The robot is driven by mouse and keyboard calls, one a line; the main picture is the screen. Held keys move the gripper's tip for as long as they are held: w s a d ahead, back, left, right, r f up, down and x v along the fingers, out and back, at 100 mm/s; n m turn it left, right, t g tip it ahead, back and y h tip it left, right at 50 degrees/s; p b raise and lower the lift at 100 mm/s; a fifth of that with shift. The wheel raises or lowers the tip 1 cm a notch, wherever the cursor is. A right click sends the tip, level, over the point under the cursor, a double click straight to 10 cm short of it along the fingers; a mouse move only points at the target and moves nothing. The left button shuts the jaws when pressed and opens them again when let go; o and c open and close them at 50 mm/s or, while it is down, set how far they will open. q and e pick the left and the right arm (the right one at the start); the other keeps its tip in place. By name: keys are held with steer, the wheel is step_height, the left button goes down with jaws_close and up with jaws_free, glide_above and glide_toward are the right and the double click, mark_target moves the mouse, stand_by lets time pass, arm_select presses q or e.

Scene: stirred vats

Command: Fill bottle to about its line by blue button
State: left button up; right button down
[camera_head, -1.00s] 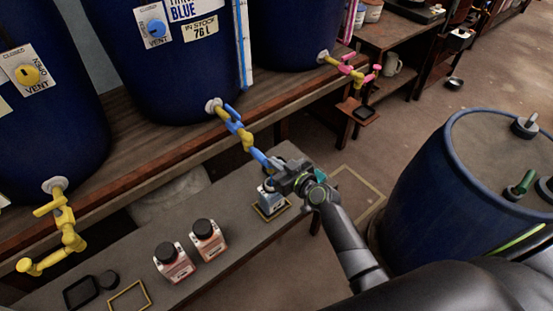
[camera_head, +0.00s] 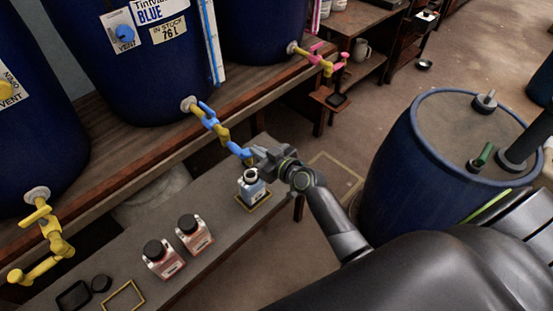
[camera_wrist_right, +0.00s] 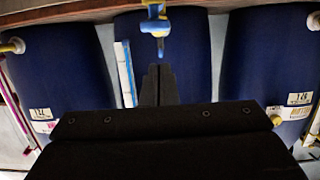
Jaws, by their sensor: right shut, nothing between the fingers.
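A small clear bottle (camera_head: 251,190) with an open dark-rimmed neck and bluish contents stands in a yellow-edged square on the low bench. Its fill line is too small to make out. The blue vat's tap (camera_head: 212,122), with blue and yellow parts, reaches down to just above and behind the bottle; it also shows in the wrist view (camera_wrist_right: 157,22). My right gripper (camera_head: 258,156) is shut and empty beside the spout end, above the bottle. In the wrist view its fingertips (camera_wrist_right: 157,72) are together, below the tap. A round blue knob (camera_head: 124,33) sits on the blue vat's vent plate. My left gripper is out of view.
A loose black cap (camera_head: 101,283), a dark tray (camera_head: 74,296) and an empty yellow square (camera_head: 124,298) lie nearby. A blue drum (camera_head: 402,178) stands at the right. Yellow and pink taps jut out.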

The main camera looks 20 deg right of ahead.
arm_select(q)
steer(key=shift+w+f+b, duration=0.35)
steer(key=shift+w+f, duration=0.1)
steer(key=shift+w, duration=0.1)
arm_select(e)
steer(key=v, duration=0.7)
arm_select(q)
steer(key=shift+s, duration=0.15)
arm_select(e)
steer(key=shift+d+r, duration=0.1)
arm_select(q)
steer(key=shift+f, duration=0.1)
